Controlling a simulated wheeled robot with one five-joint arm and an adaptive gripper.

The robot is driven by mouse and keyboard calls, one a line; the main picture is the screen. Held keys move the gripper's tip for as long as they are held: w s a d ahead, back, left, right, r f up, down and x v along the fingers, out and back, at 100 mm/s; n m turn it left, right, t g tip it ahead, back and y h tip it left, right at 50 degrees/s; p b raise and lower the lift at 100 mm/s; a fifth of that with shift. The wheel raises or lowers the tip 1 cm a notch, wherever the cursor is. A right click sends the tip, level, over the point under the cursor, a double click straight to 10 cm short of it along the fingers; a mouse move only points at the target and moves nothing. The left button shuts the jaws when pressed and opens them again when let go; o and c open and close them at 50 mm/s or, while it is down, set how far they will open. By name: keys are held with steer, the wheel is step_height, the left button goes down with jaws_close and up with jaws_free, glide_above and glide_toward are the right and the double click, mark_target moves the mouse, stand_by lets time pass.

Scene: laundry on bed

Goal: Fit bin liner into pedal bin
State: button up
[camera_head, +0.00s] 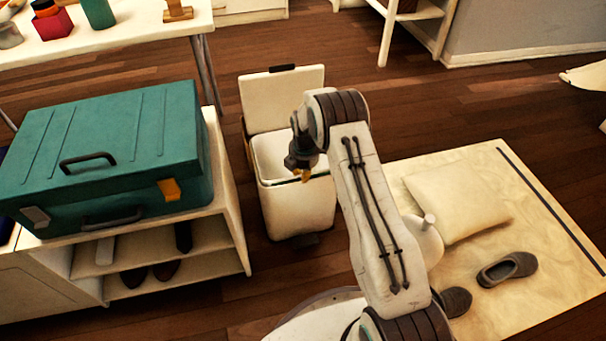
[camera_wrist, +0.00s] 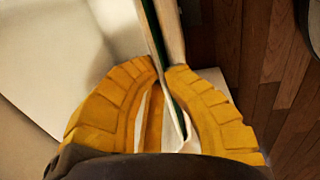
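The white pedal bin (camera_head: 296,207) stands on the floor with its lid (camera_head: 282,97) raised at the back. Pale lining, apparently the bin liner (camera_head: 269,151), shows inside the open mouth. My gripper (camera_head: 303,176) is at the bin's rim, on the right in the head view. In the wrist view its yellow fingertips (camera_wrist: 164,68) are close together, one on each side of a thin edge with a dark green strip. A pale folded piece (camera_wrist: 184,128), apparently liner, shows between the fingers. The exact contact with the rim is hard to tell.
A teal case (camera_head: 105,150) lies on a shelf unit (camera_head: 232,215) left of the bin. A pale mat (camera_head: 560,245) with a cushion (camera_head: 458,200) and slippers (camera_head: 507,268) lies to the right. A table (camera_head: 130,35) stands behind. Brown floor is clear around the bin's front.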

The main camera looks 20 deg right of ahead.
steer(key=o, duration=0.5)
steer(key=shift+f, duration=0.1)
steer(key=shift+o, duration=0.2)
step_height(320, 180, up, 12)
steer(key=s, duration=0.1)
steer(key=shift+s, duration=0.2)
stand_by(0.5)
steer(key=s+r+m+p, duration=0.35)
steer(key=r+p, duration=0.25)
steer(key=r, duration=0.5)
steer(key=s+r+m+t+p, duration=0.15)
steer(key=s+r+p, duration=0.35)
steer(key=r, duration=0.6)
steer(key=s+r+m+g+p, duration=0.1)
steer(key=s+r+m+p, duration=0.4)
steer(key=r, duration=0.6)
steer(key=s+r+m+t+p, duration=0.1)
steer(key=s+r+m+p, duration=0.7)
steer(key=s+r+p, duration=1.1)
step_height(320, 180, up, 3)
steer(key=s, duration=0.3)
steer(key=shift+a+t+p, duration=0.2)
steer(key=shift+t+p, duration=0.15)
steer(key=shift+p, duration=0.05)
